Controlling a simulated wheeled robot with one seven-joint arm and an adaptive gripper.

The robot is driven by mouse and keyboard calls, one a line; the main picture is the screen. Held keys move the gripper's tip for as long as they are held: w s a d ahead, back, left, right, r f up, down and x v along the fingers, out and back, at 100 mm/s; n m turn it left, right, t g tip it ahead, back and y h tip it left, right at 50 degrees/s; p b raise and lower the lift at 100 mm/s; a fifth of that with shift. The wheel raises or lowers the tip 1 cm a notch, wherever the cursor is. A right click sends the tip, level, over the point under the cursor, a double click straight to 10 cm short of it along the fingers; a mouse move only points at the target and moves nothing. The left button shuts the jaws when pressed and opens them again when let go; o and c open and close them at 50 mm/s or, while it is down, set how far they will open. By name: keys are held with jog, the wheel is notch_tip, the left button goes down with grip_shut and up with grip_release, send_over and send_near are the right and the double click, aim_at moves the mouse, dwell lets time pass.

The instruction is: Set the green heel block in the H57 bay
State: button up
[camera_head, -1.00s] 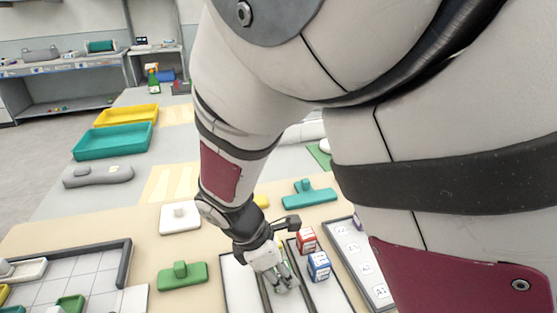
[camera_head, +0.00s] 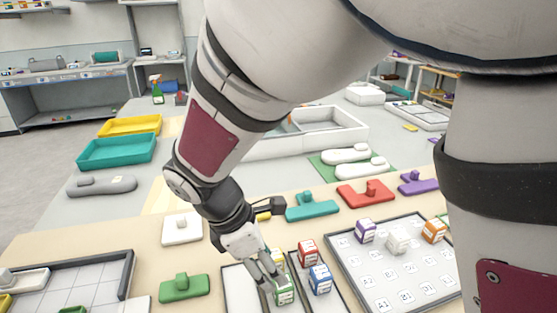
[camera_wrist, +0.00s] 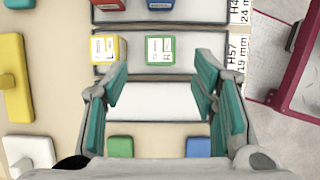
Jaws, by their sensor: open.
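The green heel block (camera_wrist: 160,50) is a small cube with a white label marked R. It sits in the H57 bay (camera_wrist: 138,71), on the right of a yellow block (camera_wrist: 106,48) in the wrist view. My gripper (camera_wrist: 162,72) is open. Its two fingers are spread wide, left and right of the green block in the picture, and do not touch it there. In the head view the green block (camera_head: 284,292) stands just below the fingertips of my gripper (camera_head: 272,278), which partly cover the yellow block behind.
A red block (camera_head: 307,251) and a blue block (camera_head: 320,278) stand in the neighbouring bay. An empty white bay (camera_wrist: 155,103) lies on the other side. A board (camera_head: 380,285) with several blocks stands right. A green handled piece (camera_head: 184,287) lies left.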

jog(key=s+d+r+m+y, duration=0.3)
jog(key=s+d+r+m, duration=0.1)
jog(key=d+r+m, duration=0.65)
jog(key=s+d+r+m+t+y, duration=0.1)
jog(key=s+d+r+m+t, duration=0.1)
jog(key=s+d+m, duration=0.8)
jog(key=shift+s+d+r+m+t, duration=0.3)
jog(key=shift+s+d+r+m, duration=0.1)
jog(key=shift+d, duration=0.1)
